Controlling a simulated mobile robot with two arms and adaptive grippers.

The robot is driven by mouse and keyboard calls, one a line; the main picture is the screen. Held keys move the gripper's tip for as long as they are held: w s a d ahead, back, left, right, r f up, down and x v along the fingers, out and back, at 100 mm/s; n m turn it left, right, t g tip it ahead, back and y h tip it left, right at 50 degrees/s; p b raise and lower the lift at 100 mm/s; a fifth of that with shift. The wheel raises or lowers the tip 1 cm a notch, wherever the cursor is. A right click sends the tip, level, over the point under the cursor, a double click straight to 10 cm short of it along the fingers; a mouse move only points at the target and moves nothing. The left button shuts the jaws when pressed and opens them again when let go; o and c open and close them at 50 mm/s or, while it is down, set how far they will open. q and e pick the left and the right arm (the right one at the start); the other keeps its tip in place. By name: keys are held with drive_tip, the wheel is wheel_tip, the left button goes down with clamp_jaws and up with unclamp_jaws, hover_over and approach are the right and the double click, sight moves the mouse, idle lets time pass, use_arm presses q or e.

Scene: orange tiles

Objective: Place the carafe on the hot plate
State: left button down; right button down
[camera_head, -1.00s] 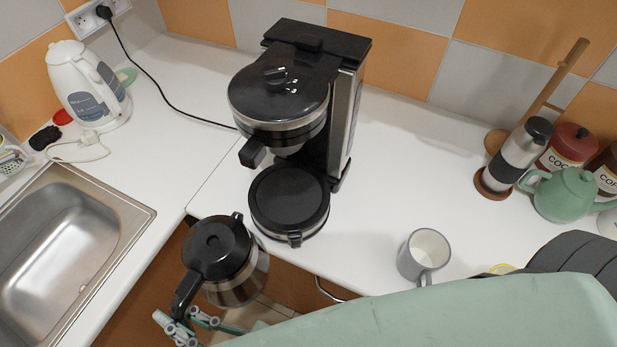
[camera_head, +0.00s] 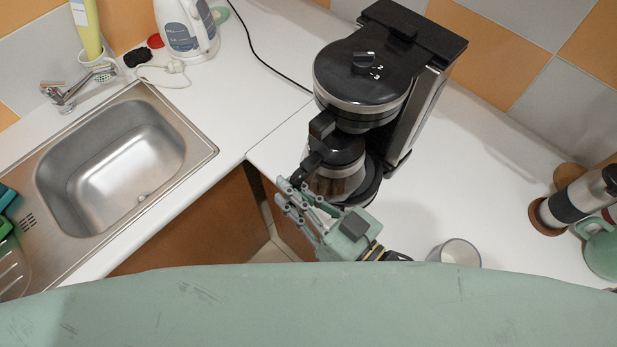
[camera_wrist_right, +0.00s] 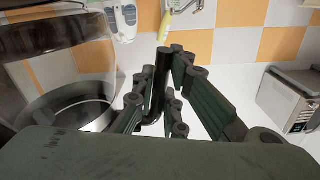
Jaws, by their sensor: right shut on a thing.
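The carafe (camera_head: 345,183), with a black lid and shiny body, is upright at the coffee maker (camera_head: 365,75), under its brew basket. It partly covers the black hot plate (camera_head: 374,183); I cannot tell whether it touches the plate. My right gripper (camera_head: 294,193) is shut on the carafe's black handle, on the near left side. In the right wrist view the handle (camera_wrist_right: 163,75) stands between the fingers (camera_wrist_right: 155,105), and the carafe's clear body (camera_wrist_right: 60,60) is at the left. My left gripper is not in view.
A grey mug (camera_head: 456,252) stands on the white counter right of my gripper. A press pot (camera_head: 580,200) and green teapot (camera_head: 601,250) are far right.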

sight(309, 184)
drive_tip(key=w+d, duration=0.1)
drive_tip(key=w+d+p, duration=0.1)
drive_tip(key=w+d, duration=0.1)
drive_tip(key=shift+f, duration=0.55)
drive_tip(key=shift+s+a, duration=0.2)
drive_tip(key=shift+f, duration=0.15)
drive_tip(key=c, duration=2.2)
unclamp_jaws()
drive_tip(key=shift+d+f, duration=0.1)
drive_tip(key=shift+f, duration=0.1)
drive_tip(key=o, duration=0.4)
